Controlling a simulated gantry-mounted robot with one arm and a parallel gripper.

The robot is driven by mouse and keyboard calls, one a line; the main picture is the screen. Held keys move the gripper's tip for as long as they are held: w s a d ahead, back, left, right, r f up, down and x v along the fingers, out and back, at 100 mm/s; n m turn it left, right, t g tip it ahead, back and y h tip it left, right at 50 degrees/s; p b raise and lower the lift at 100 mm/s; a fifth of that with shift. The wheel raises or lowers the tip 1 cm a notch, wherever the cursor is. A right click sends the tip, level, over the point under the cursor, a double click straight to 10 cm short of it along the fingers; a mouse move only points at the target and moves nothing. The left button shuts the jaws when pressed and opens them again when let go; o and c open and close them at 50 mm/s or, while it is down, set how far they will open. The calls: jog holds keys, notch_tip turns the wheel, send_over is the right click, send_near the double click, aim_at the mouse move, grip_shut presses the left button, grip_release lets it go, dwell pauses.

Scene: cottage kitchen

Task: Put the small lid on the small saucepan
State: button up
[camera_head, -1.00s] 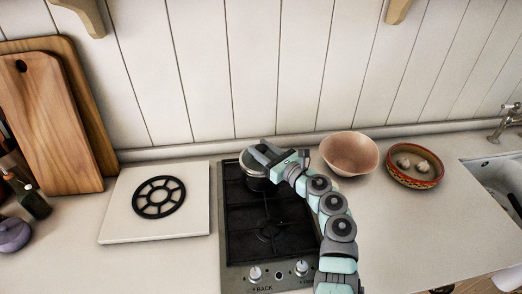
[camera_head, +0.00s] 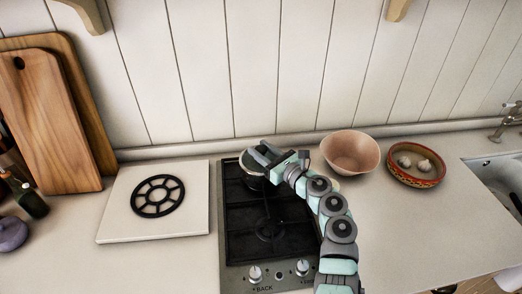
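My gripper (camera_head: 262,154) is over the rear of the black gas hob (camera_head: 235,226), its fingers pointing toward the wall. A small round grey metal thing with a dark lower part (camera_head: 249,169) shows just under and beside the fingers, over the rear burner. It may be the small saucepan, the small lid, or both together; the gripper hides much of it. I cannot tell whether the fingers are closed on anything. No separate lid or saucepan shows elsewhere.
Left of the hob, a black round trivet (camera_head: 158,196) lies on a white board (camera_head: 112,222). Wooden cutting boards (camera_head: 45,125) lean on the wall. A pink bowl (camera_head: 350,153) and a patterned bowl with garlic (camera_head: 417,180) stand right. The counter right of the arm is clear.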

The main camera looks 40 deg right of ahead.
jog(key=shift+o, duration=0.9)
jog(key=shift+s, duration=0.1)
jog(key=s+b, duration=0.1)
jog(key=s, duration=0.9)
jog(key=shift+s, duration=0.4)
jog(key=shift+d+r, duration=0.1)
